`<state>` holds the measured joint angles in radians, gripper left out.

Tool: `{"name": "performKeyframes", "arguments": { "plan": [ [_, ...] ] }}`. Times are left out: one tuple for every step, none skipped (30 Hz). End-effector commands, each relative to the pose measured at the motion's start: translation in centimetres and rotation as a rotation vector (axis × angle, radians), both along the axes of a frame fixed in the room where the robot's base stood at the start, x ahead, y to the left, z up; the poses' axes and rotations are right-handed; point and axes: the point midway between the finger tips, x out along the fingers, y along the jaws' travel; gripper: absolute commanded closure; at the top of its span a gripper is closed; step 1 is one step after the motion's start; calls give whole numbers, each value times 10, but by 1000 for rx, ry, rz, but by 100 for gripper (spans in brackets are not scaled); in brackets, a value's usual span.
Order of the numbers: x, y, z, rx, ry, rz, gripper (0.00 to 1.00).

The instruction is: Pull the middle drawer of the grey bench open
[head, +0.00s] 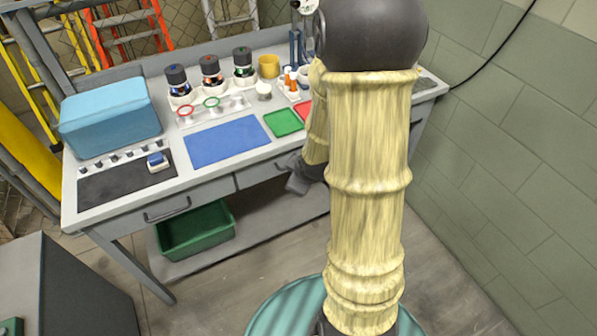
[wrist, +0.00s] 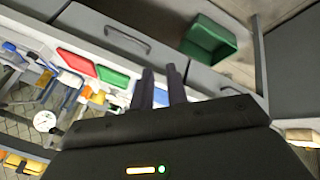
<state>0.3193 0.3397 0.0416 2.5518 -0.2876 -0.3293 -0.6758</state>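The grey bench (head: 228,181) stands against the wall, with drawers along its front. The middle drawer (head: 258,173) lies right of the left drawer, and my gripper and arm hide its right part in the head view. In the wrist view the middle drawer (wrist: 92,23) shows a dark bar handle (wrist: 127,40) and looks closed. My gripper (head: 297,182) is in front of the bench near this drawer. In the wrist view its two dark fingers (wrist: 160,71) stand apart with a narrow gap and nothing between them. They are apart from the handle.
The left drawer (head: 128,222) with its own handle looks closed. A green bin (head: 197,231) sits on the lower shelf. The benchtop holds a blue box (head: 108,117), a blue mat (head: 228,141), jars and small trays. A grey cabinet (head: 60,290) stands front left.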

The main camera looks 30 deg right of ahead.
Motion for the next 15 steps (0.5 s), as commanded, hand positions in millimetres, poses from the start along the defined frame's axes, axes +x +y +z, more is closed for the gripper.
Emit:
{"name": "performKeyframes", "arguments": {
  "plan": [
    [5,-12,-30,-36,-34,67,85],
    [9,-17,-39,-61,-61,112,85],
    [14,-23,-52,-95,-99,174,85],
    [17,-28,-61,-120,-128,216,85],
    [20,-32,-69,-145,-158,258,85],
    [23,-38,-81,-180,-201,310,85],
    [25,-42,-89,-207,-233,346,85],
    [26,-46,-97,-235,-267,380,85],
    [28,-51,-106,-272,-314,422,85],
    [29,-54,-114,-301,-349,451,85],
    [29,-58,-120,-331,-386,478,85],
    [29,-63,-129,-373,-436,508,85],
    [28,-66,-134,-406,-473,526,85],
    [27,-70,-140,-440,-511,540,85],
    [26,-75,-145,-485,-558,556,85]
  ]
}}
